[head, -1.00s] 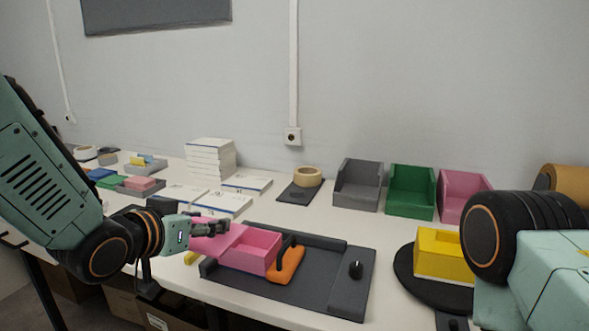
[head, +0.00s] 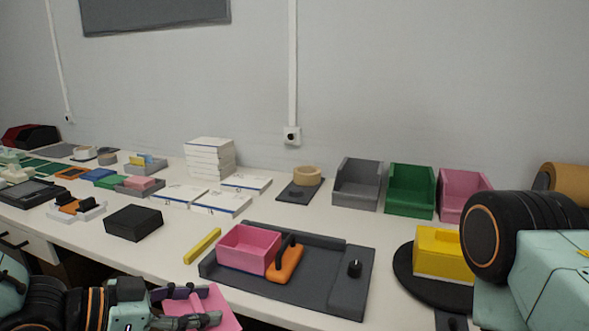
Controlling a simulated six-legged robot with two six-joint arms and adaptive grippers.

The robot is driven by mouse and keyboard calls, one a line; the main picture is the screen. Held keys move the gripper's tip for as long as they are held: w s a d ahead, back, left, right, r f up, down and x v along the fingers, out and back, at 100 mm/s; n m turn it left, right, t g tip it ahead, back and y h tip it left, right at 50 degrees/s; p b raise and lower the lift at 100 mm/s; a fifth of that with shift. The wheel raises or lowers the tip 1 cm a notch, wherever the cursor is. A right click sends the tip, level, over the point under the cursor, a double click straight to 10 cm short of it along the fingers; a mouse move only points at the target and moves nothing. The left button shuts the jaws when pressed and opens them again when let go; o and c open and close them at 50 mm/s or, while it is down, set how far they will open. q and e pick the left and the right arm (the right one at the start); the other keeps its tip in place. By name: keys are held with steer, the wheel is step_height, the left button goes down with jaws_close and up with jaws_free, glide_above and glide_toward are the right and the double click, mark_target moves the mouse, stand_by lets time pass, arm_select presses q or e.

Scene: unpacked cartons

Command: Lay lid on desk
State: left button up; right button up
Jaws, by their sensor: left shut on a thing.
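The pink lid (head: 215,304) is in my left gripper (head: 204,307) at the bottom of the head view, in front of the desk's near edge. The gripper is shut on it. The lid's left part is hidden by the fingers. The pink open box (head: 247,248) sits on the dark grey fixture (head: 318,289), beside an orange clamp (head: 287,264). The white desk (head: 165,250) runs along the wall.
A yellow bar (head: 202,246) lies left of the fixture, and a black box (head: 134,222) farther left. Desk between them is clear. A yellow box (head: 441,253) stands on a round black base at right. Grey, green and pink bins (head: 464,193) stand at the back.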

arm_select(q)
steer(key=s+f, duration=0.1)
steer(key=s, duration=0.1)
steer(key=s+a+f, duration=0.1)
steer(key=s+f, duration=0.1)
steer(key=shift+s+a+f, duration=0.15)
steer(key=shift+a+f, duration=0.05)
steer(key=shift+s+a+f+n, duration=0.3)
steer(key=shift+a+f, duration=0.15)
steer(key=shift+f, duration=0.3)
steer(key=shift+a+y, duration=0.15)
steer(key=shift+y, duration=0.15)
